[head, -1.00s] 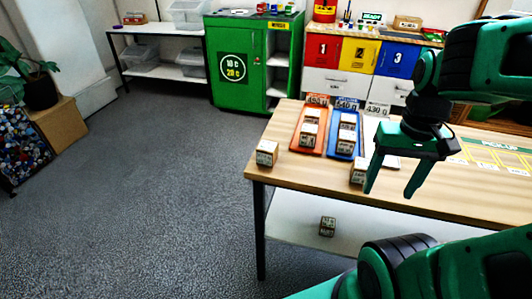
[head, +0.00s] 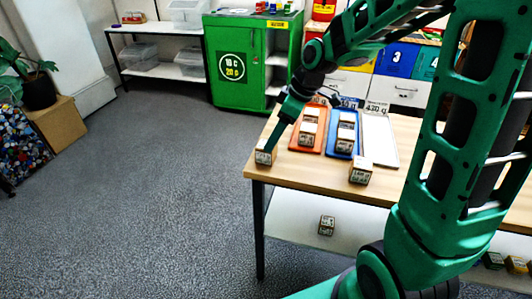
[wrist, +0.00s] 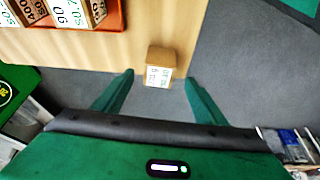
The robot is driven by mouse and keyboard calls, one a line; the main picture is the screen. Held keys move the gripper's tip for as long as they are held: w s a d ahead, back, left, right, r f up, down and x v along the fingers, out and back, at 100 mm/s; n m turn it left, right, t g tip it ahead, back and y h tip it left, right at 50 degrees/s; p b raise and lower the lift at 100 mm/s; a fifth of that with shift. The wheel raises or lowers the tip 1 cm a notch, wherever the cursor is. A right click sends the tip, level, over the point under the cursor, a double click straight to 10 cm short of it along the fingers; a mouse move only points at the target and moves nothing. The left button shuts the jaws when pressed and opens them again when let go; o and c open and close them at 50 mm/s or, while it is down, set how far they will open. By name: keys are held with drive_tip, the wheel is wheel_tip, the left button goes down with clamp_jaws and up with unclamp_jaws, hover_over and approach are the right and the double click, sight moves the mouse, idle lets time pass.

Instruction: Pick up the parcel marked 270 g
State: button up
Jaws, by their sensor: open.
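A small brown parcel with a white label (head: 264,157) sits at the table's front left corner. In the wrist view this parcel (wrist: 160,60) lies just ahead of and between the fingertips, near the table edge; its label is too blurred to read surely. My gripper (head: 269,146) is over that corner, pointing down, open and empty; it also shows in the wrist view (wrist: 159,79). Another parcel (head: 360,171) stands near the front edge further right. One more parcel (head: 327,225) is on the lower shelf. Their weights are not legible.
An orange tray (head: 294,145) and a blue tray (head: 331,153) hold more parcels. A white tray (head: 380,145) beside them looks empty. Weight signs stand behind the trays. A green cabinet (head: 243,93) stands behind. The floor left of the table is clear.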

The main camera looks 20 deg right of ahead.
sight(262, 157)
drive_tip(key=shift+x, duration=3.95)
drive_tip(key=shift+w, duration=0.1)
drive_tip(key=c, duration=1.3)
